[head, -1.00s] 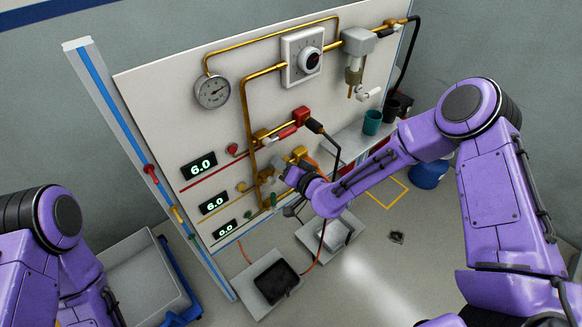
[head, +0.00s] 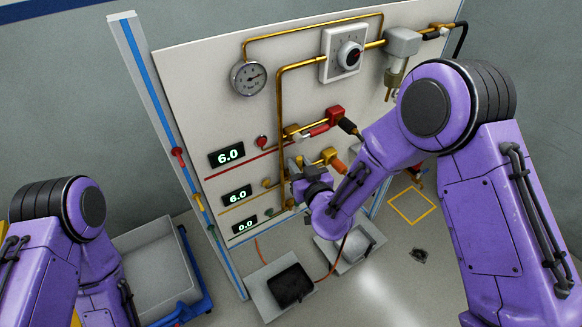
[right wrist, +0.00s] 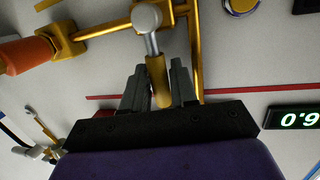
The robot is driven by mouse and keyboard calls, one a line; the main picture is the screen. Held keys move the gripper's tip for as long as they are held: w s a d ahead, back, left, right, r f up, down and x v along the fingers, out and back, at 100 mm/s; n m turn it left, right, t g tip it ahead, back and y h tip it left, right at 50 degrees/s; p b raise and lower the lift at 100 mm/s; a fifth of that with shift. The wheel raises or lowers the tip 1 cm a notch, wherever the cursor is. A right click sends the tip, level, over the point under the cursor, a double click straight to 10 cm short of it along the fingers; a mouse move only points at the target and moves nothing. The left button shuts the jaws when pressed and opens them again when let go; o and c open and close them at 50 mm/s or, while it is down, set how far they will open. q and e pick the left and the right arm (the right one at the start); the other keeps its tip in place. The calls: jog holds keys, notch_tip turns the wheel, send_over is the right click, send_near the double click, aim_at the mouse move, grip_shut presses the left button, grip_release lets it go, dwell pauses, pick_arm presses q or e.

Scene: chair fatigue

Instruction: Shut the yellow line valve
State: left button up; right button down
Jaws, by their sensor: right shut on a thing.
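The yellow line valve has a yellow lever (right wrist: 157,80) on a silver stem, below a round silver pivot in the right wrist view. My right gripper (right wrist: 158,72) has one finger on each side of the yellow lever and is shut on it. In the head view my right gripper (head: 299,176) is at the panel, by the yellow line's fittings (head: 328,157), and it hides most of the lever. My left arm shows at the left edge of the head view, but its gripper is outside the picture.
The red line and its red valve handle (head: 319,130) lie just above the yellow line. The yellow line's display (head: 237,196) reads 6.0. A pressure gauge (head: 248,78) and a dial box (head: 344,54) sit higher on the panel. A grey bin (head: 147,272) stands at lower left.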

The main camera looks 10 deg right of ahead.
pick_arm(q)
jog(key=shift+s+a+f, duration=0.1)
jog(key=shift+s+a, duration=0.05)
jog(key=shift+s, duration=0.1)
pick_arm(e)
jog(key=shift+a, duration=0.1)
jog(key=c, duration=1.2)
grip_release()
jog(key=shift+r+n, duration=0.1)
jog(key=shift+n, duration=0.2)
jog(key=shift+c, duration=0.2)
pick_arm(q)
jog(key=shift+s, duration=0.1)
pick_arm(e)
jog(key=shift+o, duration=1.2)
jog(key=shift+s, duration=0.1)
pick_arm(q)
notch_tip(320, 180, down, 2)
jog(key=b, duration=0.2)
jog(key=shift+f+b, duration=0.2)
jog(key=shift+b, duration=0.1)
pick_arm(e)
jog(key=v, duration=1)
jog(key=shift+s, duration=0.25)
